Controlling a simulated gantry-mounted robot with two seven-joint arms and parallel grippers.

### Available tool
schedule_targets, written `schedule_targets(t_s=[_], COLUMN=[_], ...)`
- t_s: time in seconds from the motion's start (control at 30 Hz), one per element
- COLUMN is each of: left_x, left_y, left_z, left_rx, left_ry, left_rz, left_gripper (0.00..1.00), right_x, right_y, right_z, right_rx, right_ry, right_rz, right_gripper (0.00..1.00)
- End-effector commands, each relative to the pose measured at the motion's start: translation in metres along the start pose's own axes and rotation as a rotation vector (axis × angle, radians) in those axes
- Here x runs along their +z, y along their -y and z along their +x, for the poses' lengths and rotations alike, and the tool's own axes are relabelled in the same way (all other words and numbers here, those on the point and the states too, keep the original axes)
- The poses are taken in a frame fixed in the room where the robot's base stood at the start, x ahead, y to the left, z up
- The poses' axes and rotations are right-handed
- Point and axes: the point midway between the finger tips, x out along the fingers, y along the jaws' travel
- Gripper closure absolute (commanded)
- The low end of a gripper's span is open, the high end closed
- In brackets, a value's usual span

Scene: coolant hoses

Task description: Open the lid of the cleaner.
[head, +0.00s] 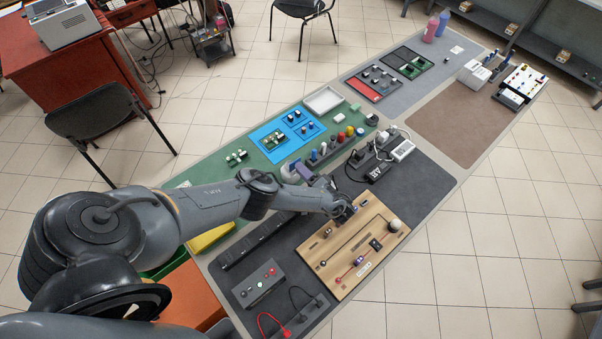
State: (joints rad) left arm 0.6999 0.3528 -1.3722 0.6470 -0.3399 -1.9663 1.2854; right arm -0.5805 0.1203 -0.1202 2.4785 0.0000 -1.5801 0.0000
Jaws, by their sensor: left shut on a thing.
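My left arm reaches in from the left, and its gripper (345,212) is low over the upper left edge of a wooden board (340,285). The gripper is shut on a small dark thing, mostly hidden by the fingers. I cannot tell whether that thing is the cleaner's lid, and no cleaner can be picked out with certainty at this size. The board carries a pale round knob (396,226), a red line with small fittings, and a dark block (376,244). My right gripper is not in view.
A grey box with buttons (258,284) and a red cable (268,322) lie left of the board. Bottles and jars (325,149), a power strip (375,170) and a blue mat (267,135) lie beyond. The brown mat (455,125) is mostly clear.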

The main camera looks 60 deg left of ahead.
Motion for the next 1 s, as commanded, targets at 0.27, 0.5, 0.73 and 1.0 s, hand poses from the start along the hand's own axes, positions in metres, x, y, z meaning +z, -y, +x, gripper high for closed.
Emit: schedule_targets(t_s=[0.27, 0.5, 0.73, 1.0], left_x=[0.0003, 0.0003, 0.0003, 0.0004], left_y=[-0.0043, -0.0037, -0.0038, -0.0032], left_z=[-0.0020, -0.0022, -0.0021, -0.0022], left_rx=[-0.052, -0.056, -0.056, -0.058], left_ry=[-0.011, -0.012, -0.012, -0.011], left_rz=[0.001, 0.001, 0.001, 0.001], left_gripper=[1.00, 1.00, 0.70, 0.54], right_x=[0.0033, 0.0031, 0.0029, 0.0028], right_y=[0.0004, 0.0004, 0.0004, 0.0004], right_z=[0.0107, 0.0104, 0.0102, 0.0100], right_rx=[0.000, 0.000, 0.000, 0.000], right_ry=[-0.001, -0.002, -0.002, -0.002], right_rz=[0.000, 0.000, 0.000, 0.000], right_gripper=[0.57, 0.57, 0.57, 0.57])
